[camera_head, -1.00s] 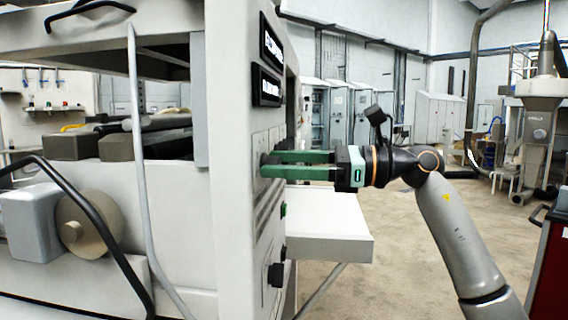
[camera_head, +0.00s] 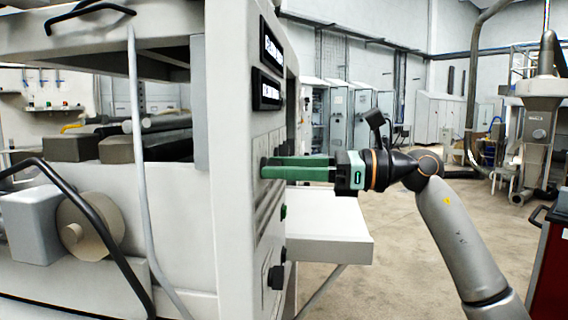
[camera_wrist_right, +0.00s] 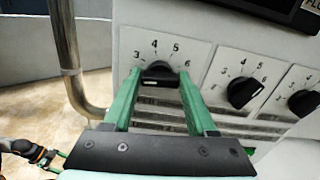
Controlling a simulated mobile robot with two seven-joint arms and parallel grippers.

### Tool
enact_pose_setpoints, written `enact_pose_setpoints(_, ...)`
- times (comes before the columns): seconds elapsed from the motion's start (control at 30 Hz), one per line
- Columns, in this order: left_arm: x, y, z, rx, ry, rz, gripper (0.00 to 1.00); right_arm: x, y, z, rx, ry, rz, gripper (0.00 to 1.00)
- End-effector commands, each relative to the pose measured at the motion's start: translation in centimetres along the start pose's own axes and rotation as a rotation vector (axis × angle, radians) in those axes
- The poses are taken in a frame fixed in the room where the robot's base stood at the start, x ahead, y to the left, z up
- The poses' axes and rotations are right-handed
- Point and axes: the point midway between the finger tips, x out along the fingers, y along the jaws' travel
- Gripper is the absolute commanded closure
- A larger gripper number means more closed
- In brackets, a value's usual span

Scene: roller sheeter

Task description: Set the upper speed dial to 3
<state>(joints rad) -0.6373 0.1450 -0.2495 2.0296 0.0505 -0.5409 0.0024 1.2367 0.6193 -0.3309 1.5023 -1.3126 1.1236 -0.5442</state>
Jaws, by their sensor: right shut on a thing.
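My right gripper (camera_head: 264,167) reaches in from the right to the machine's front panel, its two green fingers level. In the right wrist view, the fingers (camera_wrist_right: 158,78) are shut on a black dial (camera_wrist_right: 158,72), one on each side. The numbers 3, 4, 5 and 6 curve around its top, with 3 on the left. I cannot tell which number its pointer faces. The dial's own label is not readable, so the frames do not name it as the upper speed dial.
Two more black dials (camera_wrist_right: 244,93) (camera_wrist_right: 303,102) stand beside the held one. Dark displays (camera_head: 266,90) sit above on the panel, and a green button and a black switch (camera_head: 276,277) below. A pale shelf (camera_head: 330,240) juts out under my gripper.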

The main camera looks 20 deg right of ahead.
Motion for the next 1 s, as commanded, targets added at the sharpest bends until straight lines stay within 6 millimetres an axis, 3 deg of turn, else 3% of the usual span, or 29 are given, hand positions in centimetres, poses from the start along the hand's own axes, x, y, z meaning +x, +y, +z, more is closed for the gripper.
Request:
enact_pose_setpoints(0.4, -1.5, 0.0, -2.2, -0.004, 0.014, -0.007, 0.19, 0.0, -0.1, 0.2, 0.318, 0.005, 0.000, 0.98)
enact_pose_setpoints(1.0, -3.4, -1.4, -1.4, -0.016, -0.006, -0.048, 0.19, 0.0, -0.1, 0.0, 0.604, 0.003, 0.000, 0.98)
